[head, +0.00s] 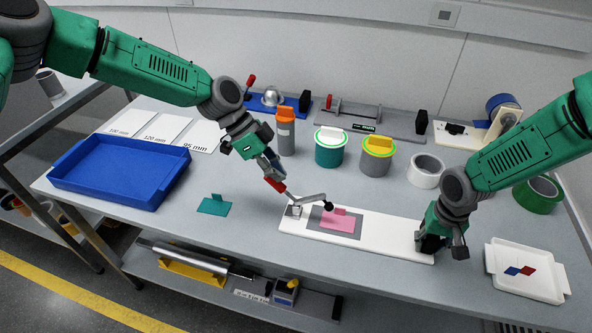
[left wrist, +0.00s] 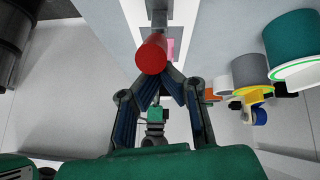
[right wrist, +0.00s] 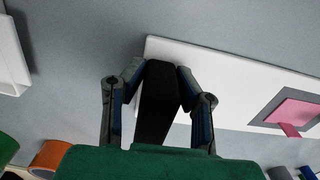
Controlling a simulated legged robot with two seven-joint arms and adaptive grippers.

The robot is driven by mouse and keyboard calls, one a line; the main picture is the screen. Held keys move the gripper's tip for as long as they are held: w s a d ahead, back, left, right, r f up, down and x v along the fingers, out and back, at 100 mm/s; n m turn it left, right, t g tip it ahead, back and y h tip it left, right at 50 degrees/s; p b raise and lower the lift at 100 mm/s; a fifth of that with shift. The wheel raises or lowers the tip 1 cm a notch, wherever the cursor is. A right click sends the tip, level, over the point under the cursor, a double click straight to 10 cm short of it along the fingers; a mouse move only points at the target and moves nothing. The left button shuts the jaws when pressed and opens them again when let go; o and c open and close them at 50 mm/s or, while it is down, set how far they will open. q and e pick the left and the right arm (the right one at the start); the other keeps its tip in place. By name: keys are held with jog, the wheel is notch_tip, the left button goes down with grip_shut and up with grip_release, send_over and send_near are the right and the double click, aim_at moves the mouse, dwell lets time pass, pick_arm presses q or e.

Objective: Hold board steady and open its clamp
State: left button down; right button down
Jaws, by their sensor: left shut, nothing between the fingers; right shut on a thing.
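The white board (head: 375,240) lies on the bench, with a grey pad (head: 318,230) and a pink piece (head: 338,221) on it. At its left end is a metal clamp (head: 294,210) with a red handle (head: 275,185) and a lever arm ending in a black tip (head: 328,206) near the pink piece; I cannot tell if they touch. My left gripper (head: 268,165) is shut and empty at the red handle, which also shows just beyond its fingertips in the left wrist view (left wrist: 151,54). My right gripper (right wrist: 158,75) is shut on a black block (right wrist: 157,110) at the board's right end.
A blue tray (head: 75,190) stands at the left, and a teal piece (head: 214,206) lies on the bench. Orange, green and yellow containers (head: 377,160) stand behind the board. A white tray (head: 495,262) is at the right, with tape rolls (head: 426,170) behind my right arm.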

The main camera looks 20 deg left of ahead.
pick_arm(q)
jog(key=shift+a+f+h, duration=0.75)
jog(key=shift+a+h, duration=0.1)
jog(key=shift+h, duration=0.15)
jog(key=a+f+h, duration=0.2)
jog(key=f+h, duration=0.1)
jog(key=shift+a+h, duration=0.15)
jog(key=shift+h, duration=0.15)
jog(key=shift+a+f, duration=0.25)
jog(key=shift+f, duration=0.45)
jog(key=shift+s+a+f, duration=0.1)
jog(key=shift+f, duration=0.05)
jog(key=w+r+v, duration=0.1)
jog(key=v, duration=1)
jog(key=shift+r, duration=0.35)
pick_arm(e)
jog(key=c, duration=1.1)
grip_release()
jog(key=shift+c, duration=0.2)
